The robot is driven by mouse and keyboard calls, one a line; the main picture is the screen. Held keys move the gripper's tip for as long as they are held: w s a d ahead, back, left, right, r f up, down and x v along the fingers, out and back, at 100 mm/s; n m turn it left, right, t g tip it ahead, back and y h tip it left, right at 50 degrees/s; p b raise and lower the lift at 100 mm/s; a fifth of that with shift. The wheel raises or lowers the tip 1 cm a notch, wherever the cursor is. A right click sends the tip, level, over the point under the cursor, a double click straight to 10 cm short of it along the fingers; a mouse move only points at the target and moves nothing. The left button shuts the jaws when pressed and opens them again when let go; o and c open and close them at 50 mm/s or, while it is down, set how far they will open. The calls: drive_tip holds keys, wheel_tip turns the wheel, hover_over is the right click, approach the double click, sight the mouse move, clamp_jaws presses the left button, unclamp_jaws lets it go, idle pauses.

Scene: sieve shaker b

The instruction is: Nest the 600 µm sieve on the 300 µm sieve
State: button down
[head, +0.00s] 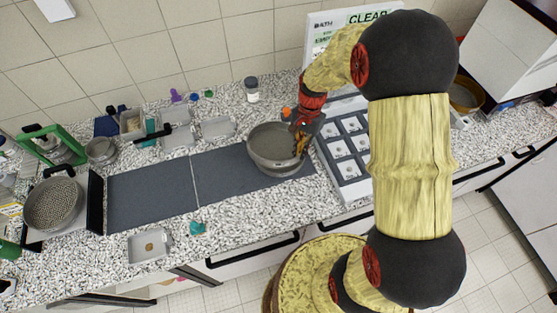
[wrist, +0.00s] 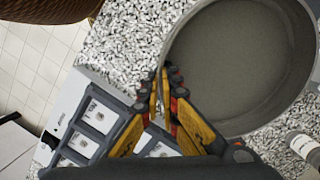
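A round grey metal sieve (head: 270,137) with a fine grey mesh is at the right end of the dark mats, and its wide bowl fills the upper right of the wrist view (wrist: 235,60). Its outer wall shows a lower band; I cannot tell whether this is one sieve or two nested. My gripper (head: 301,138) is at its right rim, and in the wrist view the fingers (wrist: 168,84) are close together with the rim wall between them. A second sieve (head: 54,203) with coarse brown mesh is at the far left. No mesh size is legible.
Dark mats (head: 150,193) lie clear left of the grey sieve. A rack of white square compartments (head: 345,150) stands close on its right. A capped jar (head: 252,90) and small trays (head: 217,128) are behind. A shallow tray (head: 149,246) is at the front left.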

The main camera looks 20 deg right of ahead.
drive_tip(key=shift+w+d+t+h, duration=0.3)
drive_tip(key=shift+w+d+h, duration=0.1)
drive_tip(key=shift+w+d, duration=0.35)
drive_tip(key=shift+t+h, duration=0.5)
drive_tip(key=shift+w+f+b, duration=0.15)
drive_tip(key=shift+f+b, duration=1.8)
drive_tip(key=shift+f, duration=1)
drive_tip(key=shift+f, duration=0.4)
drive_tip(key=c, duration=2)
unclamp_jaws()
drive_tip(key=shift+o, duration=0.2)
